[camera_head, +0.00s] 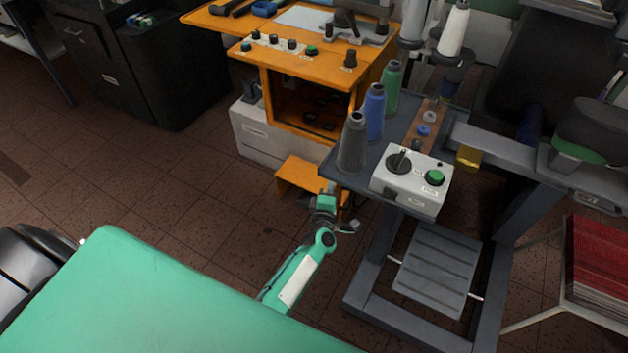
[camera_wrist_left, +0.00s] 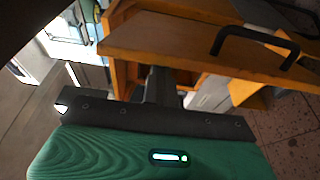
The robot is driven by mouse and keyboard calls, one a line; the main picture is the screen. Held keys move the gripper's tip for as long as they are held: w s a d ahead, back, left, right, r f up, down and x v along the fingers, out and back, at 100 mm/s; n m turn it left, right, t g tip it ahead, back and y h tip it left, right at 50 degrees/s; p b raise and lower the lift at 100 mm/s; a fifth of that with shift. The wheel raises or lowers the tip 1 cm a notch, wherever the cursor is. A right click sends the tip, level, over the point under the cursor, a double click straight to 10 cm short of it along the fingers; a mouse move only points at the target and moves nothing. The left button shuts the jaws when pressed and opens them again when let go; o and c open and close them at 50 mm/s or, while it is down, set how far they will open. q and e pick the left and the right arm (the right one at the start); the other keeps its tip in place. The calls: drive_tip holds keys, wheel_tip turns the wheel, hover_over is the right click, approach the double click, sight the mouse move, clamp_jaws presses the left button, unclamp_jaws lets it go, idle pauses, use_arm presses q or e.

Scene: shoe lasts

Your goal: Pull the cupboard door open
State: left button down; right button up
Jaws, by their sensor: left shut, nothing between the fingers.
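The orange cupboard (camera_head: 263,95) stands at the top middle in the head view. Its front is open to view, with a dark interior and small dark items inside. In the left wrist view an orange panel, the door (camera_wrist_left: 170,38), crosses the top and carries a black bow handle (camera_wrist_left: 252,38). My left gripper (camera_head: 329,192) is beside the cupboard's lower right. It also shows in the left wrist view (camera_wrist_left: 160,85), shut and empty, below the panel and away from the handle. Contact with the panel cannot be told. My right gripper is out of view.
A grey stand with thread cones (camera_head: 352,145) and a white control box (camera_head: 411,185) is close to the right of my left gripper. Tiled floor (camera_head: 180,190) is clear to the left.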

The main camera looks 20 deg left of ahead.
use_arm(q)
drive_tip(key=shift+w+d, duration=0.25)
drive_tip(key=shift+d, duration=0.95)
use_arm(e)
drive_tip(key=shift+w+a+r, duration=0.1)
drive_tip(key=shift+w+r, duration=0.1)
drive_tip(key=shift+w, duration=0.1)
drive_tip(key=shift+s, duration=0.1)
